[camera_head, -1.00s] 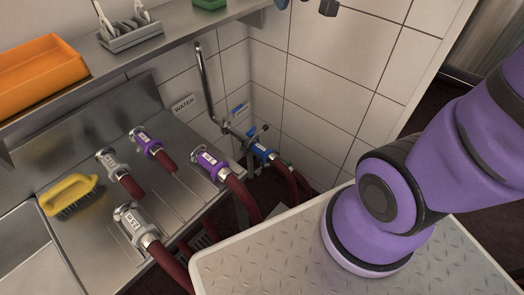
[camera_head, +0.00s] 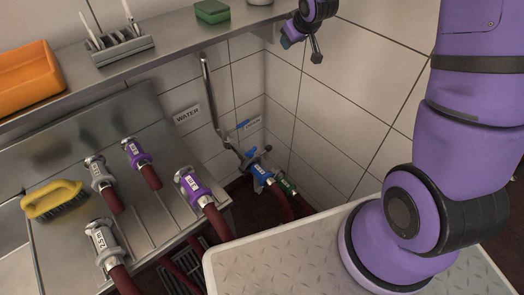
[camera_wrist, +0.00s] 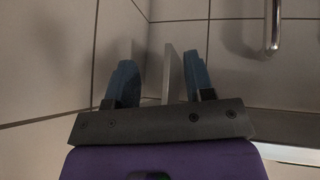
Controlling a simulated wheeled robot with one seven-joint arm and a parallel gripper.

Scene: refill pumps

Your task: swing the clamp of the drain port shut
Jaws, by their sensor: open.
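My gripper (camera_head: 303,45) is in the air at the top of the head view, in front of the tiled wall. It also shows in the wrist view (camera_wrist: 161,85), with its two blue-grey fingers apart and nothing held between them. The pipe corner is well below it in the head view.
Several hose ends with metal clamps, such as the purple-collared one (camera_head: 194,187), lie on the steel counter. A yellow brush (camera_head: 53,200) lies at the left. A vertical pipe (camera_head: 208,90) runs down the wall.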

